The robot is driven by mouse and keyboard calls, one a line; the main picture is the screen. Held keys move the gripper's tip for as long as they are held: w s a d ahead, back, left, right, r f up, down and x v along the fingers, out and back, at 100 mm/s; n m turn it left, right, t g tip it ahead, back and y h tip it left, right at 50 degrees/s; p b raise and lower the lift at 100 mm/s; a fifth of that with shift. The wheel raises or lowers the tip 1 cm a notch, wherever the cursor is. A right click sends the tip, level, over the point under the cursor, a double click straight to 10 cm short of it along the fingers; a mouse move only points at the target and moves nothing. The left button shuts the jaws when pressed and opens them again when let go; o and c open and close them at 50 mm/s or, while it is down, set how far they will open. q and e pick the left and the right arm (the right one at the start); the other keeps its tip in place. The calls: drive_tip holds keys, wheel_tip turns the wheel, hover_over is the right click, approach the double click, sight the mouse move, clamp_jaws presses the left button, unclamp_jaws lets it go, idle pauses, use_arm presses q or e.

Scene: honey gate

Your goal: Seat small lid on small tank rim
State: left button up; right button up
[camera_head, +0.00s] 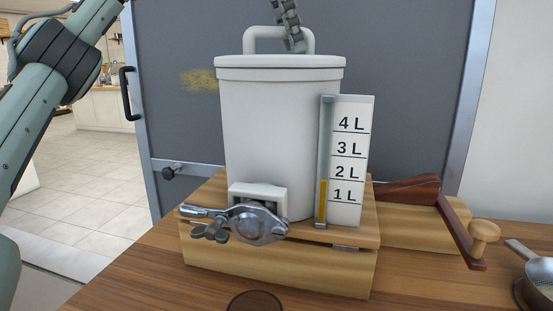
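The small tank (268,140) is a white cylinder standing upright on a wooden box. The small lid (280,68) is white and lies level across the tank top, with no gap visible from here. Its arched handle (262,36) stands up from it. My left gripper (292,42) comes down from the top edge, with dark jointed finger parts overlapping the handle's top bar. Whether the fingers are closed on the bar is unclear, as the rest of the gripper is cut off. My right gripper is out of view.
A metal honey gate (255,222) sticks out at the tank's front, and a litre gauge (347,165) stands at its right. The wooden box (280,265) rests on a wooden table (420,285). A knobbed wooden tool (485,232) and a metal pan (540,290) are at right.

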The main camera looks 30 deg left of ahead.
use_arm(q)
drive_tip(key=shift+r, duration=0.25)
idle(0.3)
drive_tip(key=shift+p+v, duration=0.8)
drive_tip(key=shift+p, duration=0.05)
drive_tip(key=shift+v, duration=0.75)
drive_tip(key=shift+s, duration=0.1)
drive_tip(key=o, duration=0.6)
drive_tip(key=o, duration=0.4)
drive_tip(key=shift+c, duration=0.2)
drive_tip(key=shift+o, duration=0.5)
